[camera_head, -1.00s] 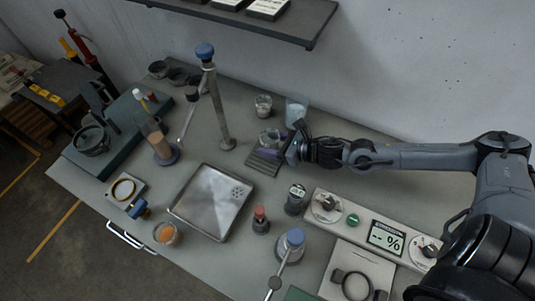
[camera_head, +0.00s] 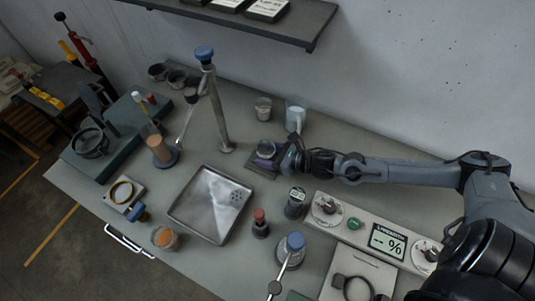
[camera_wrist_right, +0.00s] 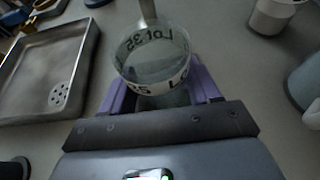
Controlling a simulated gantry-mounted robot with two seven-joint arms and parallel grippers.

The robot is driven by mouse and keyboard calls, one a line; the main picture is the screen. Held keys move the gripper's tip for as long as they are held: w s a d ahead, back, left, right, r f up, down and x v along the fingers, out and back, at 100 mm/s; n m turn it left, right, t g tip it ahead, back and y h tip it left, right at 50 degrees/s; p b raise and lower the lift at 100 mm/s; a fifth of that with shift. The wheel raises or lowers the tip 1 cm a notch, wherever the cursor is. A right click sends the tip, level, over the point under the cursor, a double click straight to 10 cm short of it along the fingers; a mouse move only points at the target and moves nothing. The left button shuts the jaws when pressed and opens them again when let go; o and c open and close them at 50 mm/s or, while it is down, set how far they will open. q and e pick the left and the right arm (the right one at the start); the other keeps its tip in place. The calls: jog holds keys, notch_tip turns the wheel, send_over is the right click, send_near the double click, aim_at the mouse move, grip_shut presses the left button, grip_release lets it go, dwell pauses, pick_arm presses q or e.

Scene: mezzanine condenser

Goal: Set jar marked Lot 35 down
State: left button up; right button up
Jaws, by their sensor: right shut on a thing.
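The jar marked Lot 35 (camera_wrist_right: 153,72) is a clear round jar with a pale label band; the lettering shows in the right wrist view. It also shows in the head view (camera_head: 265,145), near the middle of the bench. My right gripper (camera_head: 268,160) is shut on it, with purple fingers (camera_wrist_right: 200,82) on either side. The jar looks upright and its inside shows from above. A dark flat plate (camera_head: 258,172) lies below the gripper; whether the jar touches anything beneath is hidden. My left gripper is not in view.
A metal tray (camera_head: 195,200) lies to the left and a post stand (camera_head: 220,125) rises behind it. A small jar (camera_head: 263,108) and a pale blue-white cup (camera_head: 297,110) stand behind. A black-topped bottle (camera_head: 295,205) and a readout console (camera_head: 360,235) stand in front.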

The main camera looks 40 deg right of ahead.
jog(key=o, duration=1.2)
jog(key=shift+r, duration=0.1)
jog(key=shift+s+d+r, duration=0.15)
jog(key=shift+s, duration=0.3)
jog(key=p+v, duration=0.4)
jog(key=v, duration=0.5)
jog(key=shift+s+r, duration=0.25)
jog(key=shift+s, duration=0.05)
jog(key=shift+s+d+r, duration=0.15)
jog(key=shift+s+d, duration=0.1)
jog(key=shift+s, duration=0.25)
